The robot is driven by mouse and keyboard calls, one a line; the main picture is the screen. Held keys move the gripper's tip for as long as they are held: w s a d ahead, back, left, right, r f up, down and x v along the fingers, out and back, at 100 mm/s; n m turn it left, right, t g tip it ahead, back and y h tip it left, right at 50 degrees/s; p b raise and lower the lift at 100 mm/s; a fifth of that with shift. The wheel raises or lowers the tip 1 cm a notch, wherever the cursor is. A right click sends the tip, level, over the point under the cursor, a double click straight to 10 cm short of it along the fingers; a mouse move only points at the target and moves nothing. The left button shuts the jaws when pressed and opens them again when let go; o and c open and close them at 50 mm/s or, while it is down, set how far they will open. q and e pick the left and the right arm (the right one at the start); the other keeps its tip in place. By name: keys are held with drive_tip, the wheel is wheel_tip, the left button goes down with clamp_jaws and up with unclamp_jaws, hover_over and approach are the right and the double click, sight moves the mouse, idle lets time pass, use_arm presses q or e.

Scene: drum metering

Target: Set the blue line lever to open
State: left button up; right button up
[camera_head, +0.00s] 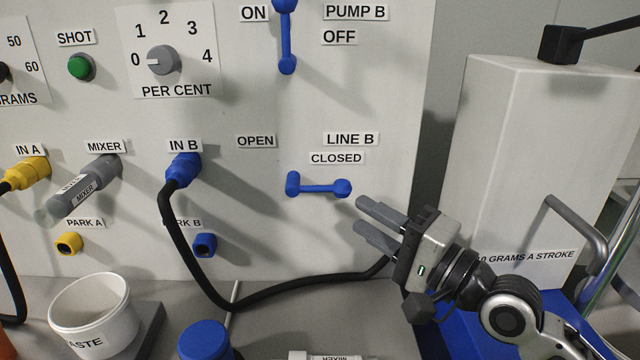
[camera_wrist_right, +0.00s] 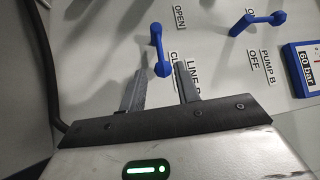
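The blue line lever (camera_head: 318,188) is on the panel under the LINE B label (camera_head: 351,139). It lies level, its knob end pointing right, beneath the CLOSED label (camera_head: 336,158). The OPEN label (camera_head: 256,141) is up and to the left of it. My right gripper (camera_head: 360,217) is open and empty, just right of and below the knob. In the right wrist view the lever (camera_wrist_right: 158,48) stands ahead of my right gripper (camera_wrist_right: 160,82), its knob close to the gap between the fingertips. I cannot tell whether they touch. My left gripper is not in view.
The blue PUMP B lever (camera_head: 286,38) is above, upright. A blue IN B plug (camera_head: 183,170) with a black hose looping below is at left. A grey-white box (camera_head: 545,150) with a handle stands right. A waste tub (camera_head: 93,308) and blue lid (camera_head: 204,340) are below.

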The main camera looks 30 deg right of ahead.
sight(323, 191)
drive_tip(key=p+x, duration=0.2)
drive_tip(key=x, duration=0.8)
clamp_jaws()
